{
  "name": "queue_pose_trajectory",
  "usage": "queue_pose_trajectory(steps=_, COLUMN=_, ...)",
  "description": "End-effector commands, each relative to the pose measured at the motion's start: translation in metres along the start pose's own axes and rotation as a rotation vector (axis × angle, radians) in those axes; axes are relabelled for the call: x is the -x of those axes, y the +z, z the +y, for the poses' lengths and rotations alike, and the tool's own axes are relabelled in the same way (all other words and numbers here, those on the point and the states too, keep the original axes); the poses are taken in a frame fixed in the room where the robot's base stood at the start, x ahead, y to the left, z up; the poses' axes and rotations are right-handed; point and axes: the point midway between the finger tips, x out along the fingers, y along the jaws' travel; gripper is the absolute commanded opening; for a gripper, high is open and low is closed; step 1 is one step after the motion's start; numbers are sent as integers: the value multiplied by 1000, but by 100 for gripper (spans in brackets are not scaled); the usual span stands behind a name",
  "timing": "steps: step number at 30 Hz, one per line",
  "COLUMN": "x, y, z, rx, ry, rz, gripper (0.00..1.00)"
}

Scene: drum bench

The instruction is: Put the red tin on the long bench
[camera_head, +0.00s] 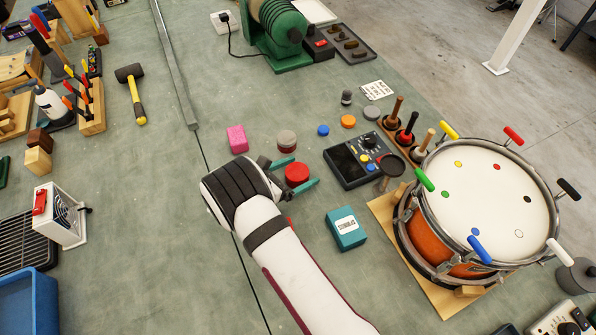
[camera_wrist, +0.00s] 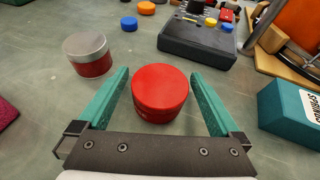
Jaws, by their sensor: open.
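The red tin (camera_head: 297,173) is a short round tin with a red lid, upright on the green bench top (camera_head: 170,180). It also shows in the wrist view (camera_wrist: 160,92). My gripper (camera_head: 294,174) is open, with one teal finger on either side of the tin; in the wrist view the fingers (camera_wrist: 160,76) stand a little apart from its sides. A second tin (camera_head: 286,140) with a grey lid and red body stands just beyond; it is clearer in the wrist view (camera_wrist: 88,56).
A pink block (camera_head: 237,138) is left of the tins. A dark control box (camera_head: 361,160), a teal box (camera_head: 346,229) and a drum (camera_head: 490,200) stand to the right. A dark seam and metal rail (camera_head: 175,65) run along the bench; left of them is a broad clear area.

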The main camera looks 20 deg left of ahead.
Motion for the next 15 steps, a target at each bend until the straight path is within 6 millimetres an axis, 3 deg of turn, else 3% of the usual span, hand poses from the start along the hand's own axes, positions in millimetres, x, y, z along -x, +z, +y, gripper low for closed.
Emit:
queue_pose_trajectory(steps=9, x=80, y=0, z=2, rx=0, ry=5, rz=-1, gripper=100)
queue_pose_trajectory(steps=15, x=115, y=0, z=1, rx=-1, ry=2, rz=-1, gripper=100)
